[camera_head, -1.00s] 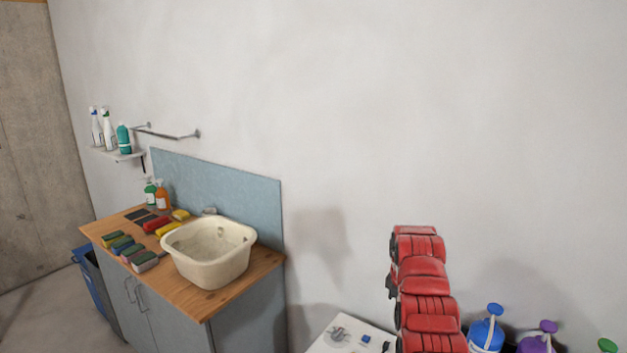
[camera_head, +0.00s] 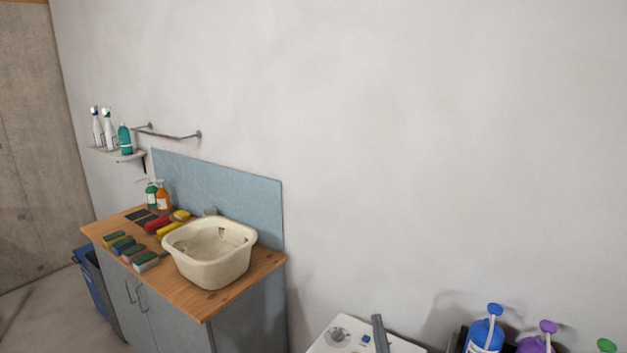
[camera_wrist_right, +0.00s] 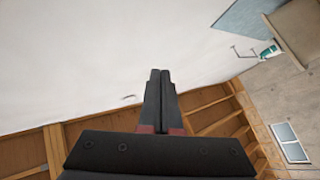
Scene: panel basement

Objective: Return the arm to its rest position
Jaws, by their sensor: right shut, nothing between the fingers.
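My right gripper (camera_wrist_right: 160,73) shows in the right wrist view. Its two black fingers are pressed together, with nothing between them. Past the fingers are the pale wall and wooden ceiling beams (camera_wrist_right: 205,112). In the head view, a narrow dark grey piece (camera_head: 380,334) stands up at the bottom edge in front of the white top; it looks like the tip of my right gripper, and the rest is cut off below. The red arm links are out of the head view. My left gripper is in neither view.
A white top (camera_head: 325,345) and blue (camera_head: 484,335) and purple (camera_head: 535,346) bottles stand at lower right. The space before the wall is clear.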

